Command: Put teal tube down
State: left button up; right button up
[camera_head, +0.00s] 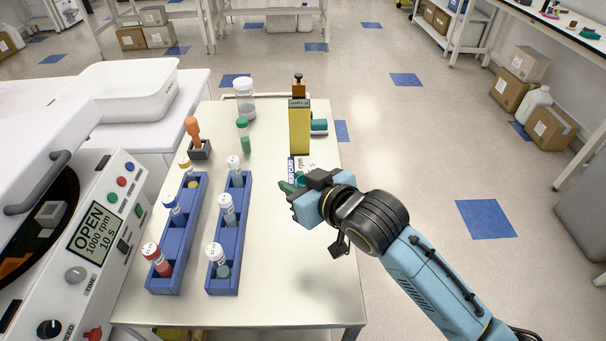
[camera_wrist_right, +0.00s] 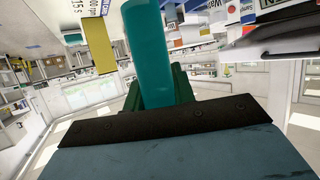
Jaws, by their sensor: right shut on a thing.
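The teal tube (camera_wrist_right: 147,50) shows large in the right wrist view, between the green fingers of my right gripper (camera_wrist_right: 165,88), which is shut on it. In the head view my right gripper (camera_head: 291,187) is over the right part of the white table (camera_head: 265,285), pointing left. Green shows at its fingertips there, but I cannot tell tube from finger. I cannot tell whether the tube touches the table. My left gripper is not in view.
Two blue racks (camera_head: 163,282) (camera_head: 222,285) hold capped tubes left of the gripper. Beyond it stand a yellow device (camera_head: 299,130), a teal item (camera_head: 319,126), a green-capped tube (camera_head: 244,138) and a clear jar (camera_head: 244,100). The front right tabletop is clear.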

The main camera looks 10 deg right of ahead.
jog(key=shift+g, duration=0.3)
jog(key=f, duration=0.3)
jog(key=f+b, duration=0.1)
jog(key=f, duration=0.3)
jog(key=f+b, duration=0.1)
jog(key=f, duration=0.2)
jog(key=shift+a+f, duration=0.2)
jog(key=shift+a, duration=0.15)
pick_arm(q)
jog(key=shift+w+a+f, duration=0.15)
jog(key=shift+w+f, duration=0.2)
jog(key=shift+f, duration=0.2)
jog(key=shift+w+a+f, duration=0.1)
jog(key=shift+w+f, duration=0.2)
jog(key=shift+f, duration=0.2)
pick_arm(e)
jog(key=shift+w, duration=0.1)
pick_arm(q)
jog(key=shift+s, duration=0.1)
pick_arm(e)
jog(key=shift+f, duration=0.1)
jog(key=o, duration=1)
jog(key=shift+y, duration=0.3)
